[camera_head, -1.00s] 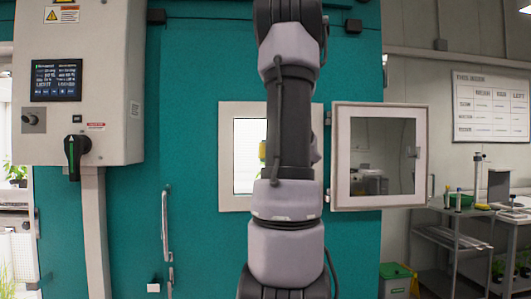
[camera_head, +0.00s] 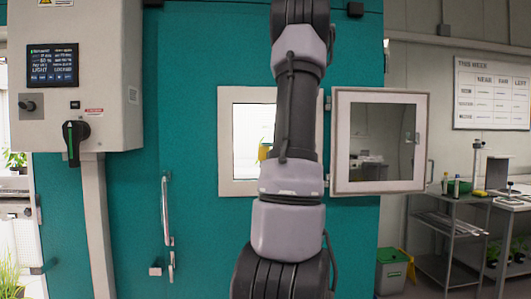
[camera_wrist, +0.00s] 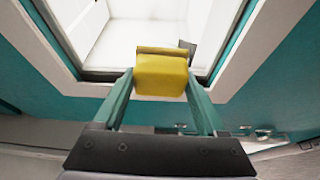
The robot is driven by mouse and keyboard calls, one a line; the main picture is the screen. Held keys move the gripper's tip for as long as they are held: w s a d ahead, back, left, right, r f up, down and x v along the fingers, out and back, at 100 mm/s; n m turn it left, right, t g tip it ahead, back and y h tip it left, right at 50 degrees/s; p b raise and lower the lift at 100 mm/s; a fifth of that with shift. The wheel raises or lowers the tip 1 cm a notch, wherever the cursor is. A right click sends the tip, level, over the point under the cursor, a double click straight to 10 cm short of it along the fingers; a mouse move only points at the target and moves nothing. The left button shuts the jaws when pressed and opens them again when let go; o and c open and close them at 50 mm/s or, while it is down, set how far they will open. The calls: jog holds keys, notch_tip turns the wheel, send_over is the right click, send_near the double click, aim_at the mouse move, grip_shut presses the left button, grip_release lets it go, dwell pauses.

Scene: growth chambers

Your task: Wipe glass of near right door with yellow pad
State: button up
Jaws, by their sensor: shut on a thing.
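The yellow pad (camera_wrist: 161,76) is held between the two teal fingers of my gripper (camera_wrist: 160,84) in the wrist view. The gripper is shut on it. The pad is in front of a bright, white-lined opening (camera_wrist: 125,35); I cannot tell whether it is inside the frame. In the head view, my arm hides the gripper, and only a small yellow patch (camera_head: 263,152) shows at the opening. The framed glass door (camera_head: 380,140) stands swung open to the right of the opening, its glass facing me. The pad is apart from this glass.
A control box (camera_head: 75,75) with a screen and black handle is on the left. A long door handle (camera_head: 166,215) is on the teal wall.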

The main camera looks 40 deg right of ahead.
jog(key=shift+w+d, duration=0.45)
jog(key=shift+w, duration=0.3)
jog(key=shift+w+d, duration=0.45)
jog(key=shift+w, duration=0.3)
jog(key=shift+w+d, duration=0.45)
jog(key=shift+w, duration=0.3)
jog(key=shift+w+d, duration=0.55)
jog(key=shift+w, duration=0.3)
jog(key=s+d, duration=0.2)
jog(key=d, duration=0.1)
jog(key=shift+d, duration=0.2)
jog(key=shift+w+a+r, duration=0.1)
jog(key=shift+w+a, duration=0.5)
jog(key=shift+a, duration=0.3)
jog(key=shift+w+a, duration=0.55)
jog(key=shift+a, duration=0.3)
